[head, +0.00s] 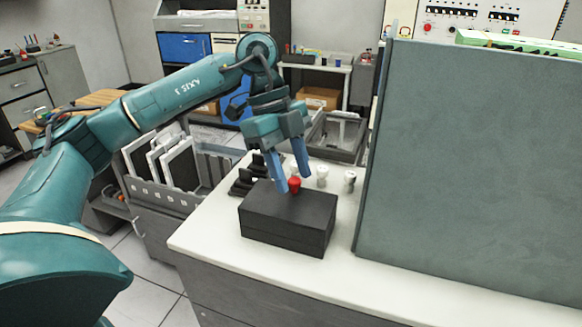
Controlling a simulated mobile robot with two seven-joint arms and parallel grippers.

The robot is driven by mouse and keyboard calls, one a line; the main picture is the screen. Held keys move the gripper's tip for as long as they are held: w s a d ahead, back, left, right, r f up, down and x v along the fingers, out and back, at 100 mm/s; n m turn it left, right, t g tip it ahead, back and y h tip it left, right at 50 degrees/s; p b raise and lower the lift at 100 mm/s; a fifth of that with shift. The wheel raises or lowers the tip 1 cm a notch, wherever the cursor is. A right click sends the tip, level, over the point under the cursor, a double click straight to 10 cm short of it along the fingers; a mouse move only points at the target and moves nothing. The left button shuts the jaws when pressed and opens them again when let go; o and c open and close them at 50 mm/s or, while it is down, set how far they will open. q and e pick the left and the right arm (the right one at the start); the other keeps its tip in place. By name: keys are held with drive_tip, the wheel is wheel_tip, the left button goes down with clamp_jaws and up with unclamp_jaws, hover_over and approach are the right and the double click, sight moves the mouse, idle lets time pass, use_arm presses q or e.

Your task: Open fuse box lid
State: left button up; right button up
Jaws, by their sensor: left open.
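A black box (287,222) with a flat closed top sits on the white counter, left of a tall grey panel. A red knob (295,185) shows at the back of its top. My left gripper (295,183) points down over the box, its blue fingers apart. One fingertip is just left of the red knob and the other is behind it to the right. I cannot tell whether either finger touches the knob. No lid of the box stands open. My right gripper is not in view.
The tall grey panel (470,170) stands on the white counter (400,285) close to the right of the box. Black stands (243,182) and white knobs (349,180) are behind the box. A grey rack with white boards (180,165) is at the left. The counter's front strip is clear.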

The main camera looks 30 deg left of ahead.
use_arm(q)
drive_tip(key=shift+c, duration=0.4)
clamp_jaws()
